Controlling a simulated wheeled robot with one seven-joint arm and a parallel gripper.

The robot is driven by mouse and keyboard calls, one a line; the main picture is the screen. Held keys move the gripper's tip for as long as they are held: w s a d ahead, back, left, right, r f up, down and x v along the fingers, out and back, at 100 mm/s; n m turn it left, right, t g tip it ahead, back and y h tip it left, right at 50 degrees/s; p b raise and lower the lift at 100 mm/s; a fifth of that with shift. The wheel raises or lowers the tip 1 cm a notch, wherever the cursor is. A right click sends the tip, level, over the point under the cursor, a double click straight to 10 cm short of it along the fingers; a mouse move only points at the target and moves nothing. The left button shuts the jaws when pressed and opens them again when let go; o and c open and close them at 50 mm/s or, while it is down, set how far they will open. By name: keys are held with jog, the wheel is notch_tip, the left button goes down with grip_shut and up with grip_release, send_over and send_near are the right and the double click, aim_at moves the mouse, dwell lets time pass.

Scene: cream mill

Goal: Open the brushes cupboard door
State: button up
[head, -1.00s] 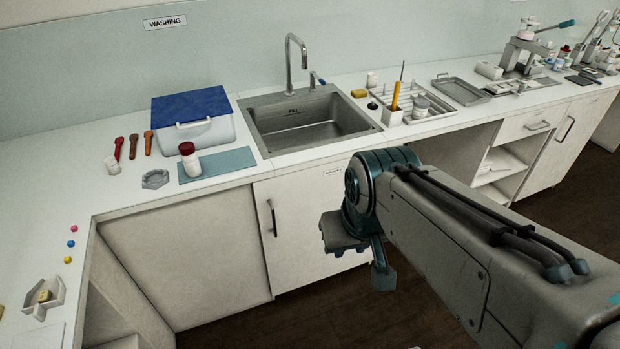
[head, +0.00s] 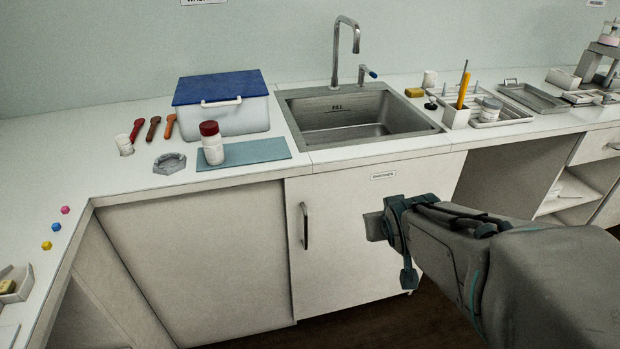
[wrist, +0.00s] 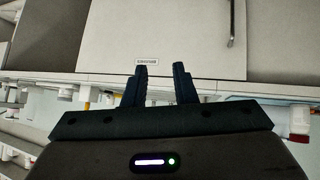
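The cupboard door (head: 340,260) under the sink is a flat pale panel and looks shut. Its dark vertical bar handle (head: 304,226) is near the left edge, and a small label (head: 383,175) with text too small to read surely is at the top. My gripper (head: 386,250) is in front of the door, right of the handle and apart from it. In the wrist view, which looks upside down, my gripper (wrist: 160,70) has its two dark fingers apart with nothing between them. The door (wrist: 190,35), label (wrist: 148,62) and handle (wrist: 231,25) show beyond the fingers.
The counter above holds a sink (head: 360,120), a blue-lidded box (head: 222,110), a red-capped jar (head: 211,145) and trays. A plain panel (head: 200,260) is left of the door. An open bay (head: 500,185) is to its right. Free floor shows below.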

jog(key=w+a+f+n+t+y+b, duration=0.1)
jog(key=w+a+f+t+b, duration=0.15)
jog(key=f+b, duration=0.4)
jog(key=w+a+f+n+t+y+b, duration=0.1)
jog(key=w+a+f+y+b, duration=0.1)
jog(key=w+f+b, duration=0.4)
jog(key=n+t+y+b, duration=0.2)
jog(key=t+y+b, duration=0.1)
jog(key=y+b, duration=0.25)
send_near(306, 226)
jog(key=shift+y, duration=0.35)
jog(key=b+x, duration=0.1)
jog(key=x, duration=0.7)
jog(key=shift+w+f+b, duration=0.2)
jog(key=shift+w+b, duration=0.15)
jog(key=shift+w, duration=0.1)
jog(key=shift+x, duration=0.85)
grip_shut()
